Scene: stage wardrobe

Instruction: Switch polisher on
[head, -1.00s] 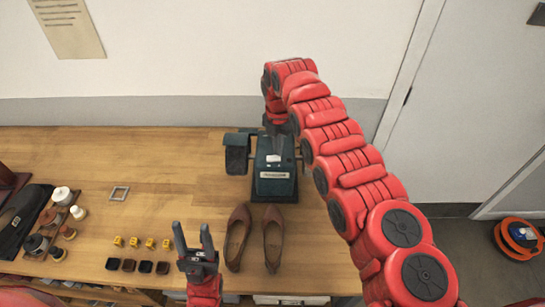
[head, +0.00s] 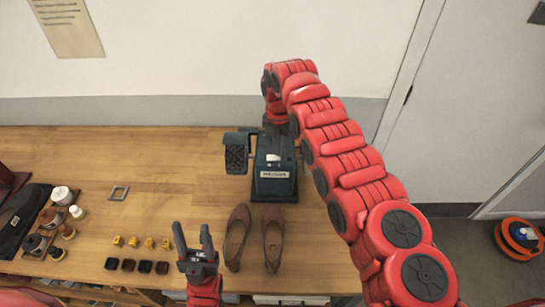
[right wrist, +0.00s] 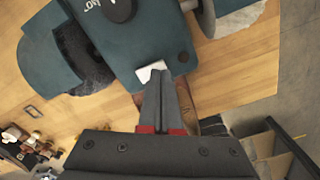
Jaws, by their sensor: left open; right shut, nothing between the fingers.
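The dark teal polisher (head: 272,188) stands on the wooden bench, with a dark brush (head: 236,158) on its left side. A small white switch (right wrist: 151,70) shows on its housing in the right wrist view, where the polisher also shows (right wrist: 115,45). My right gripper (right wrist: 161,78) is shut and empty, its fingertips at the switch; I cannot tell whether they press it. In the head view my right arm arches over to the back of the polisher, and its fingertips cannot be made out. My left gripper (head: 192,228) is open and empty, above the bench's front.
A pair of brown shoes (head: 238,237) stands in front of the polisher. Small yellow and dark blocks (head: 128,266), a square metal frame (head: 119,193) and several jars and brushes (head: 55,225) lie to the left. The bench between frame and polisher is clear.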

